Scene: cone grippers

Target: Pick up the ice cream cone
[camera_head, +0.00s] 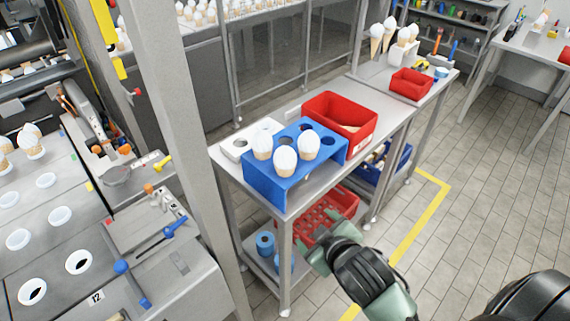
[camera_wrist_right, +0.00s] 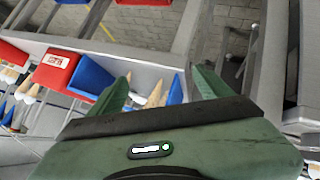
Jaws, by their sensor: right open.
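Three ice cream cones with white tops (camera_head: 285,160) stand in holes of a blue rack (camera_head: 268,189) on a grey metal table. My right gripper (camera_head: 312,246) is low, in front of the table's near right edge, apart from the rack and its cones. It is open and empty. In the right wrist view, tan cone bodies (camera_wrist_right: 155,94) show beyond and between the spread green fingers of the right gripper (camera_wrist_right: 163,88). Blue rack parts (camera_wrist_right: 91,78) show beside them. My left gripper is not in view.
A red bin (camera_head: 340,118) stands behind the rack, with a white holed block (camera_head: 240,147) at its left. A lower shelf holds a red crate (camera_head: 345,200) and blue rolls (camera_head: 265,243). A grey post (camera_head: 178,120) rises left of the table.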

